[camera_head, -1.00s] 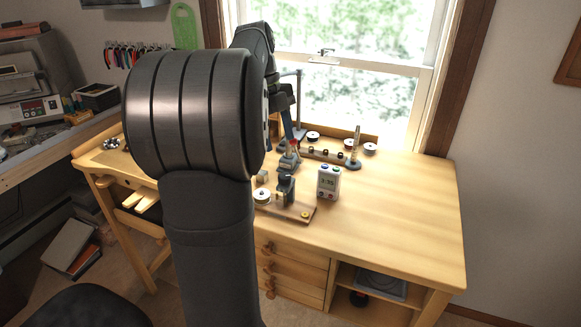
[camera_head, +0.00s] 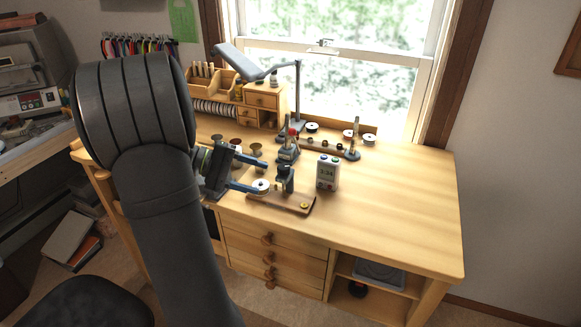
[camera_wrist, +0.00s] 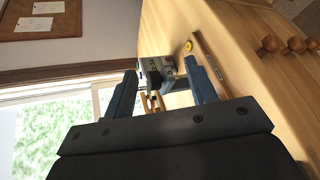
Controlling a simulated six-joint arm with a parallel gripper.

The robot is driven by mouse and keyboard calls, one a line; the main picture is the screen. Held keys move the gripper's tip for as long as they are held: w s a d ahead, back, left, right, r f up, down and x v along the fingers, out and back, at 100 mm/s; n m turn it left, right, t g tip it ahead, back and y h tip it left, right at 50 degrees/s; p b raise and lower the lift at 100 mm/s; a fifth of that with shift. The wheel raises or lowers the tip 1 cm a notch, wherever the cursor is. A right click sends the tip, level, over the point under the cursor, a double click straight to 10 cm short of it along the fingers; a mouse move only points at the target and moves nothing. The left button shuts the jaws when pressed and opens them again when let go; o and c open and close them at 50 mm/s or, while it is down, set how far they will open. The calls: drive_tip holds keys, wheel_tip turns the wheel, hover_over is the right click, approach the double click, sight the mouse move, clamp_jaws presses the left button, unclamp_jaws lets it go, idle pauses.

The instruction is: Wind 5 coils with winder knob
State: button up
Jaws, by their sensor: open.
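A small winder stands on a wooden base board (camera_head: 293,204) on the bench. It has a dark upright block (camera_head: 285,180), a pale round disc (camera_head: 261,186) on its left and a yellow round piece (camera_head: 304,205) at the board's right end. The yellow piece also shows in the wrist view (camera_wrist: 270,44). I cannot tell which part is the winder knob. My gripper (camera_head: 263,178) is open, its blue fingers pointing right at the winder's left side, with the near fingertip close to the disc. Contact is unclear. The fingers also show in the wrist view (camera_wrist: 161,82).
A white counter box (camera_head: 327,172) with a display stands right of the winder. Behind are a small stand with a red top (camera_head: 288,150), a rack with spools (camera_head: 325,146) and a lamp (camera_head: 297,95). Several spools stand behind my gripper. The bench's right side is clear.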

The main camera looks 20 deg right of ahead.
sight(284, 169)
drive_tip(key=w+a+f+n+t+h, duration=0.2)
drive_tip(key=a+n+t+h, duration=0.35)
drive_tip(key=n, duration=1.35)
drive_tip(key=shift+t, duration=0.45)
drive_tip(key=d, duration=1.6)
drive_tip(key=shift+w+d+f, duration=0.1)
drive_tip(key=shift+w+d, duration=0.1)
drive_tip(key=shift+d, duration=0.1)
drive_tip(key=c, duration=1)
